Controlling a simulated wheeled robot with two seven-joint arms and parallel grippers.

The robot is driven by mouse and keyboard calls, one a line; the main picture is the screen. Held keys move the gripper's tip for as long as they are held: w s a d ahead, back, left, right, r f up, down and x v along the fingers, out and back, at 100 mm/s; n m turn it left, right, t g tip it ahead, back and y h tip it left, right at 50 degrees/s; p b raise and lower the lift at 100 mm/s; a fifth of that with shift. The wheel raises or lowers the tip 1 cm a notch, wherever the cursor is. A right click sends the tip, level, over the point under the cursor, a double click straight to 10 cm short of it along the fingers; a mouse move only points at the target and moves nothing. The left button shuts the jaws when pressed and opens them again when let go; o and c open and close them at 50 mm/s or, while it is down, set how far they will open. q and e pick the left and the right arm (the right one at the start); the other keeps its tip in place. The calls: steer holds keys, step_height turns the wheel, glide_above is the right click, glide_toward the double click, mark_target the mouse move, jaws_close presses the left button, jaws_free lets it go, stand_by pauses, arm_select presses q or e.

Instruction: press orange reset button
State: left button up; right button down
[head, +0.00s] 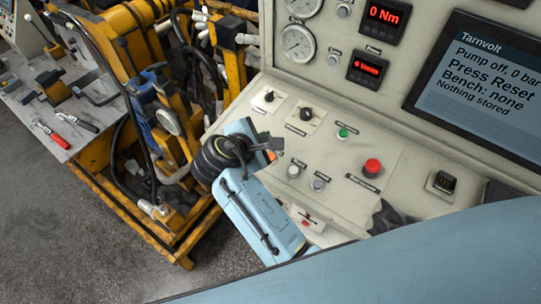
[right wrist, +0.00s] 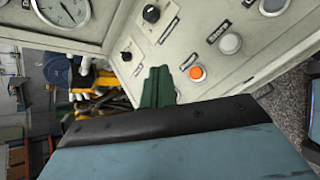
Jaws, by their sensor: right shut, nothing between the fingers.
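The orange reset button (right wrist: 197,73) shows in the right wrist view on the pale sloping control panel (right wrist: 180,48), just right of my fingertips. My right gripper (head: 276,144) is shut and empty over the left part of the panel. Its green fingers (right wrist: 158,84) are together in the right wrist view, beside the button and apart from it in the picture. I cannot tell how far the tips are above the panel. My left gripper is not in view.
Near the gripper are a white button (head: 293,170), a grey button (head: 318,184), a green button (head: 343,133), a red mushroom button (head: 372,167) and black knobs (head: 306,114). The screen (head: 482,85) reads "Pump off, 0 bar, Press Reset". Yellow machinery (head: 120,40) stands left.

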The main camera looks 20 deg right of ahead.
steer(key=f+b, duration=0.6)
steer(key=shift+w+d+b, duration=0.25)
steer(key=shift+d+b, duration=0.05)
steer(key=shift+b, duration=0.1)
steer(key=shift+w+d+f, duration=0.15)
steer(key=shift+w+f, duration=0.05)
steer(key=shift+f, duration=0.75)
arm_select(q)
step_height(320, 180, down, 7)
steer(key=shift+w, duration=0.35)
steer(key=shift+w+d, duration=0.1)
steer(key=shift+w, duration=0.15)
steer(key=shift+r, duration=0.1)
arm_select(e)
steer(key=shift+f, duration=0.3)
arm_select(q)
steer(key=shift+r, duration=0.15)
arm_select(e)
steer(key=shift+d+f, duration=0.1)
